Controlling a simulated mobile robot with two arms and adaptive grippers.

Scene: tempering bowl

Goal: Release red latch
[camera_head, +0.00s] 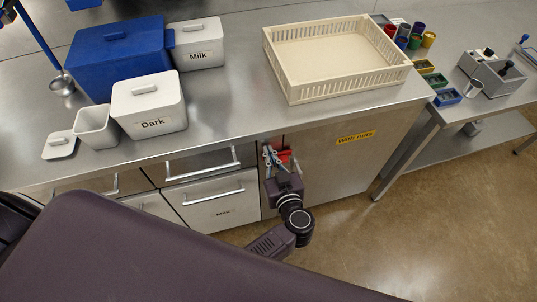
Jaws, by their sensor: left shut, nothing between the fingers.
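The red latch (284,156) is on the front of the steel counter, just below the worktop edge, beside the cabinet door (335,170) with the yellow "With nuts" label. My left gripper (271,152) is right in front of the latch and covers part of it. Its fingers are shut with nothing between them. I cannot tell whether they touch the latch. My right gripper is not in view.
The worktop overhangs the latch. Drawers with bar handles (213,197) lie left of the gripper. On top stand a cream crate (345,85), a blue box (115,60) and white tubs labelled Dark (150,105) and Milk (198,45). Floor is free at right.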

